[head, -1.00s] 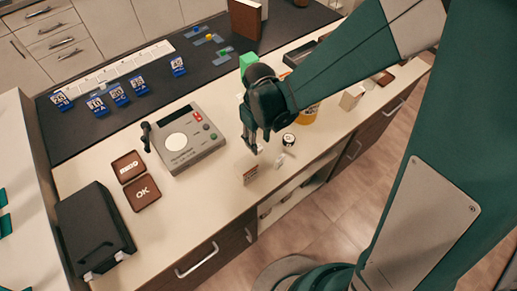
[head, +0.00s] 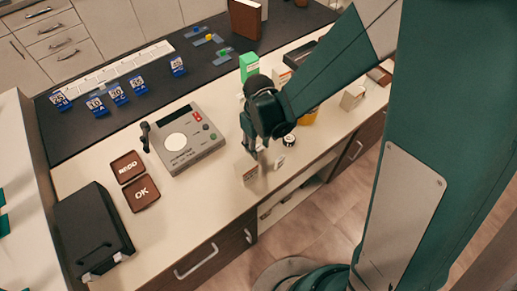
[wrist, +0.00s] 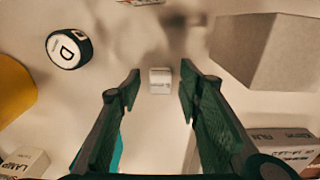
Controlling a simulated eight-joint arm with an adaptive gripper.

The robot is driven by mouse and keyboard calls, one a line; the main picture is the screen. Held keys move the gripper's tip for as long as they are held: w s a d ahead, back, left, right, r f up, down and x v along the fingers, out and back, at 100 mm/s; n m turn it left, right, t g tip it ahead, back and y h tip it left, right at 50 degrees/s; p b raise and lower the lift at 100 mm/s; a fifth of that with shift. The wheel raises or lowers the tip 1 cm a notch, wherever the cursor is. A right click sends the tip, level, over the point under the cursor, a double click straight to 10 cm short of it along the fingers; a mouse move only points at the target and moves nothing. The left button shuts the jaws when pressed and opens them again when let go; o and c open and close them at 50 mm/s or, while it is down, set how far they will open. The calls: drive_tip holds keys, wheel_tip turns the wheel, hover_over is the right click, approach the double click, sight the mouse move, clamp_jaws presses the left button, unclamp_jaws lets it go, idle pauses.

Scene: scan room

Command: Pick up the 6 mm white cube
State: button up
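A small white cube (wrist: 160,81) with faint markings lies on the pale worktop in the wrist view. It sits between and just beyond the two fingertips, apart from both. My gripper (wrist: 160,72) is open and empty, with a finger on each side of the cube's line. In the head view my gripper (head: 257,151) points down low over the front part of the counter. I cannot make out the cube there.
A round black-and-white piece marked D (wrist: 69,49) and a yellow object (wrist: 14,88) stand left in the wrist view. A large pale box (wrist: 265,52) is close on the right. In the head view, a grey device (head: 186,140) stands left of my gripper.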

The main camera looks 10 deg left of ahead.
sight(258, 147)
drive_tip(key=c, duration=0.8)
drive_tip(key=shift+c, duration=0.2)
drive_tip(key=shift+r, duration=0.15)
wheel_tip(258, 147, up, 10)
drive_tip(key=p, duration=0.1)
drive_tip(key=shift+p, duration=0.3)
idle(0.5)
